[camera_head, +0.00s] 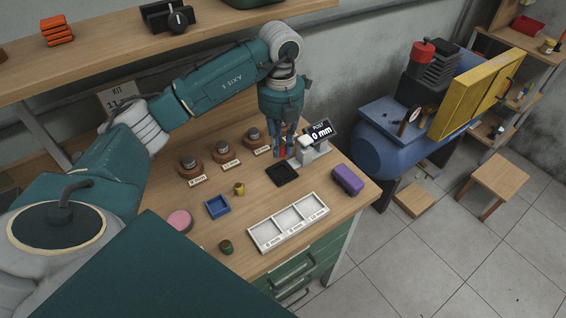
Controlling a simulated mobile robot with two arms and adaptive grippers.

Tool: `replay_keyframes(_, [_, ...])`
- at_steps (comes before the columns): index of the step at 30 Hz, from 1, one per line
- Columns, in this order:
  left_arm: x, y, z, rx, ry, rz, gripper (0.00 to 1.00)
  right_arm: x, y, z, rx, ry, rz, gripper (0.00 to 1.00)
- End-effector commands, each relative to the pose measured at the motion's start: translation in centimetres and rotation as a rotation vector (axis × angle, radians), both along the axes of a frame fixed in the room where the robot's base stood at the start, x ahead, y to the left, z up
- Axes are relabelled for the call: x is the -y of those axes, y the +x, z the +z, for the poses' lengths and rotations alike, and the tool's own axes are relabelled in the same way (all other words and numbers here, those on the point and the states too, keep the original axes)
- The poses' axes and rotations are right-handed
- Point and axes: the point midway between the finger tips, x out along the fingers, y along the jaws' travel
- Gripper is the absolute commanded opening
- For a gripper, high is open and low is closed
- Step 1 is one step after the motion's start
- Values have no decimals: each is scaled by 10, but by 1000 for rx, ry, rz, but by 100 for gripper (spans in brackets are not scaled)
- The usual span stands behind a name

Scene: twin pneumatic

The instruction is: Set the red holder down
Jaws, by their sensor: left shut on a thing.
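My left gripper (285,148) points down over the back right of the wooden workbench (225,252). It is shut on the red holder (279,150), of which only a narrow reddish strip shows at the fingers. The holder's lower end is just above or at the far edge of a black square pad (282,174); I cannot tell whether it touches. Right beside it stands a white gauge (312,150) with a dark display (320,132) reading 0 mm. My right gripper is not in view.
Several labelled brown round stands (190,166) line the back left. A white three-compartment tray (288,222), blue tray (217,206), purple block (347,180), pink disc (180,220), small yellow piece (239,188) and green piece (226,247) lie in front. Bare wood separates them.

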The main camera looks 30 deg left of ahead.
Motion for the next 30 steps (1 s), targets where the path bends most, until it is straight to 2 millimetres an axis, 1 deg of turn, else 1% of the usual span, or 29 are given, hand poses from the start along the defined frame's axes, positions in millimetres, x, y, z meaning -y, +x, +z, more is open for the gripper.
replay_keyframes(1, [0,-1,-8,-4,0,0,0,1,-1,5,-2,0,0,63])
replay_keyframes(3, [0,-1,-19,-3,0,-2,0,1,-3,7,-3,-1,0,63])
replay_keyframes(10, [1,-1,-38,-2,0,-4,0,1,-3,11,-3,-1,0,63])
replay_keyframes(16, [0,-1,-65,-2,0,-4,0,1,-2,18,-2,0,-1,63])
replay_keyframes(18, [0,0,-68,1,0,-5,0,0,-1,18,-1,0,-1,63])
replay_keyframes(23, [0,0,-68,2,1,-5,0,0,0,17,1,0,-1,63])
replay_keyframes(27, [0,0,-73,2,1,-5,0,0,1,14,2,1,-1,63])
replay_keyframes(28, [0,0,-72,2,1,-5,19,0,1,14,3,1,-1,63])
replay_keyframes(29, [0,0,-71,2,1,-5,25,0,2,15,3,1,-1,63])
replay_keyframes(30, [0,0,-71,1,0,-5,33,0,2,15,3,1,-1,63])
